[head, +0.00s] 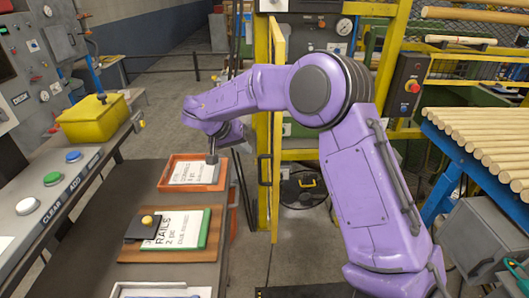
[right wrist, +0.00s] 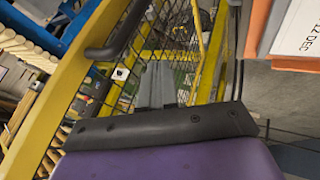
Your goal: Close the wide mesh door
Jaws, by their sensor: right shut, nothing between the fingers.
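The wide mesh door has a yellow frame (head: 277,45) and stands open, seen nearly edge-on in the middle of the head view. A dark upright handle (head: 265,170) is on its near side. In the right wrist view the door's yellow frame (right wrist: 72,75), mesh and black handle (right wrist: 118,38) fill the left and middle. My right gripper (head: 212,157) points down to the left of the door, above the orange tray. Its grey fingers (right wrist: 157,72) are together and empty, and appear in front of the mesh. My forearm hides part of the door. My left gripper is not in view.
An orange tray (head: 221,180) with a paper and a wooden board (head: 140,251) lie on the dark bench at left. A rack of wooden rods (head: 485,140) stands at right. Floor shows beyond the bench.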

